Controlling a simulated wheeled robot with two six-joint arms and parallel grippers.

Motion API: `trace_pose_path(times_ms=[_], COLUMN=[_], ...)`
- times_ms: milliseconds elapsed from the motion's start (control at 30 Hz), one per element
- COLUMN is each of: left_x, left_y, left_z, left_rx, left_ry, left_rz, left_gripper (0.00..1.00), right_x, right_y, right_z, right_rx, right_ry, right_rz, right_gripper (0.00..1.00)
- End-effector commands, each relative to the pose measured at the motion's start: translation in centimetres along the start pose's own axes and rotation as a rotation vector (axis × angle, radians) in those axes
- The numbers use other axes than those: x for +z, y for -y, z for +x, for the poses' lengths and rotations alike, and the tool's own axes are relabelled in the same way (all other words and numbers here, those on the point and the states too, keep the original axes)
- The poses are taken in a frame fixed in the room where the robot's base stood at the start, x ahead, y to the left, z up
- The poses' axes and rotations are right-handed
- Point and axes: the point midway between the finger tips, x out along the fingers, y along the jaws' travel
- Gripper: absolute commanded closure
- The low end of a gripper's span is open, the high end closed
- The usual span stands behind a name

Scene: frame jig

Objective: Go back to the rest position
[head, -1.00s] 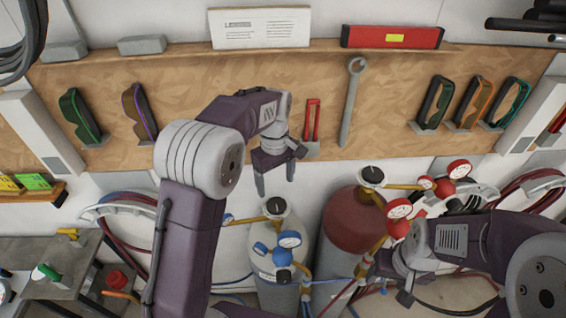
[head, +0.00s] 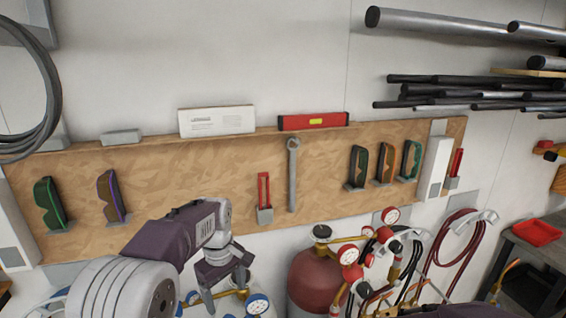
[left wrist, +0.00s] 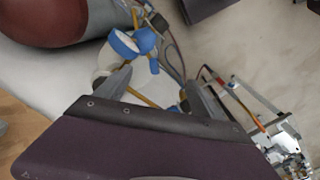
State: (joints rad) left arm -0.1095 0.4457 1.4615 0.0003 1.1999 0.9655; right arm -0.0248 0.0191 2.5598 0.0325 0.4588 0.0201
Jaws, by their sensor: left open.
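My left gripper (head: 226,290) is in the lower middle of the head view, pointing down in front of the wall board. Its two fingers are spread apart with nothing between them. In the left wrist view the fingers (left wrist: 152,92) also stand apart, with a gas cylinder's blue gauge (left wrist: 124,42) beyond them. I cannot tell from this how far off the gauge is. My right gripper cannot be made out in the head view; only a dark piece of my right arm shows at the bottom edge.
A wooden board (head: 325,190) on the wall holds goggles, a wrench (head: 293,175) and a red-handled tool (head: 264,195). A dark red cylinder (head: 312,280) with gauges stands right of my left gripper. Dark pipes (head: 470,90) stick out at upper right. A red tray (head: 537,232) sits on a bench.

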Motion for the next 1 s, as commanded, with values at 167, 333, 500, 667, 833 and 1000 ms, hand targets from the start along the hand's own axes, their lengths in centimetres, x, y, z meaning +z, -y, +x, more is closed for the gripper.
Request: trace_pose_path(times_ms=[167, 333, 500, 667, 833, 1000], left_x=[1.1, 2.9, 5.4, 8.8, 10.3, 9.6], left_y=[3.0, 6.6, 10.7, 15.7, 17.5, 16.6], left_z=[3.3, 7.2, 12.5, 18.1, 20.4, 20.2], left_rx=[-0.018, -0.028, -0.021, -0.004, 0.027, 0.043], left_ry=[0.014, 0.027, 0.033, 0.026, -0.024, -0.061], left_rz=[-0.022, 0.016, 0.153, 0.415, 0.736, 0.835], left_gripper=[0.23, 0.23, 0.23, 0.23, 0.23, 0.23], right_x=[0.4, 0.7, 1.0, 1.2, 1.1, 1.1], right_y=[-0.1, -0.1, -0.2, -0.2, -0.2, -0.2], right_z=[3.7, 6.6, 9.5, 11.4, 10.8, 10.8], right_rx=[0.000, 0.000, 0.000, 0.000, 0.000, 0.000], right_ry=[0.000, 0.000, 0.000, 0.000, 0.000, 0.000], right_rz=[0.000, 0.000, 0.000, 0.000, 0.000, 0.000], right_gripper=[0.41, 0.41, 0.41, 0.41, 0.41, 0.41])
